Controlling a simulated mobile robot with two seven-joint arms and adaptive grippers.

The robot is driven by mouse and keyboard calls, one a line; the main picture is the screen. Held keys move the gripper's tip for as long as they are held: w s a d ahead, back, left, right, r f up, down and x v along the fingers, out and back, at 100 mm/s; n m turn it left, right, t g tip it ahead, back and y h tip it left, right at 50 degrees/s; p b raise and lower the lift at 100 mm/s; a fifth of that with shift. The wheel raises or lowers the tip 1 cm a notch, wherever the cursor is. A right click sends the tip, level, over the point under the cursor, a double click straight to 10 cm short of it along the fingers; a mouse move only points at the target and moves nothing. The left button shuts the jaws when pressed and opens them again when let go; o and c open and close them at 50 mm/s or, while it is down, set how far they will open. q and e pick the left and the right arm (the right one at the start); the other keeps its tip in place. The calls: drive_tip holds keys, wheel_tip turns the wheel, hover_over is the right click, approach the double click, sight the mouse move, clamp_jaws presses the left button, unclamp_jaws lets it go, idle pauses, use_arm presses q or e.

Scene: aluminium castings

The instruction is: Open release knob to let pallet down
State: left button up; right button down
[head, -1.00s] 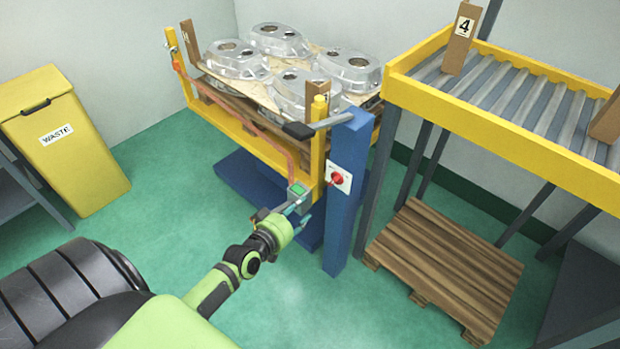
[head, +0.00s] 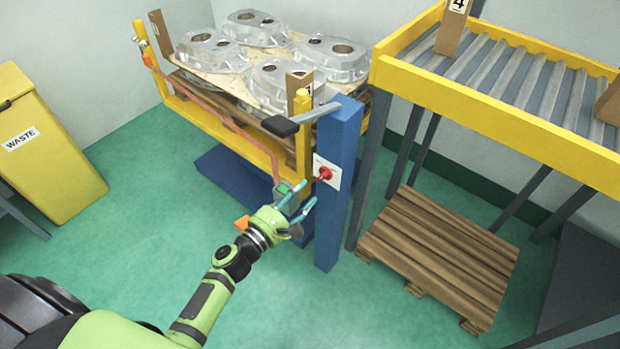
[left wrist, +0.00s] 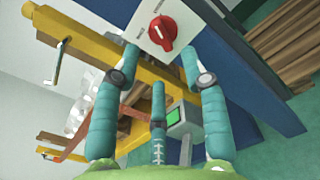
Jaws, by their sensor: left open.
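A red knob (head: 325,173) sits on a white plate on the blue post of the lift. In the left wrist view the red knob (left wrist: 163,34) shows at the top centre, just beyond the fingertips. The small markings on its plate are not readable. My left gripper (head: 304,194) is open and empty, just left of and below the knob, apart from it. Its teal fingers (left wrist: 158,62) are spread in the wrist view. A wooden pallet (head: 222,97) bearing several aluminium castings (head: 290,82) rests raised on the yellow-framed lift. My right gripper is not in view.
A black-gripped lever (head: 280,127) juts out above. A roller conveyor (head: 480,105) and an empty floor pallet (head: 440,255) stand right. A yellow waste bin (head: 45,150) stands left. The green floor in front is clear.

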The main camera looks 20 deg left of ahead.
sight(323, 176)
use_arm(q)
drive_tip(key=x, duration=0.6)
clamp_jaws()
